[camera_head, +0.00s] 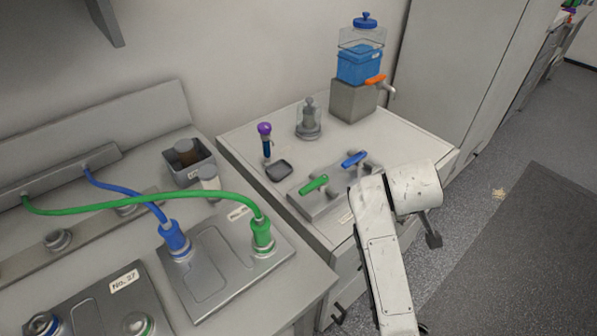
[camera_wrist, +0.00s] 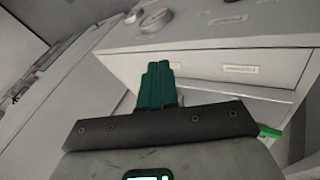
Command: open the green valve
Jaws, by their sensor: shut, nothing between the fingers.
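The green valve has a green lever handle (camera_head: 314,184) on a grey plate (camera_head: 323,201) on the cabinet top, in the head view. It lies to the left of my arm, apart from it. My gripper shows in the wrist view with its green fingers (camera_wrist: 155,84) together and nothing between them. It faces the cabinet's labelled drawer front (camera_wrist: 220,72). In the head view my white arm hides most of the gripper, so I cannot tell its exact distance from the valve.
A blue valve handle (camera_head: 354,158) sits beside the green one. Behind stand a purple-topped tool (camera_head: 265,130), a glass vessel (camera_head: 308,122) and a blue tank with an orange tap (camera_head: 375,81). Green (camera_head: 150,199) and blue (camera_head: 130,190) cables cross the left bench. Floor at right is free.

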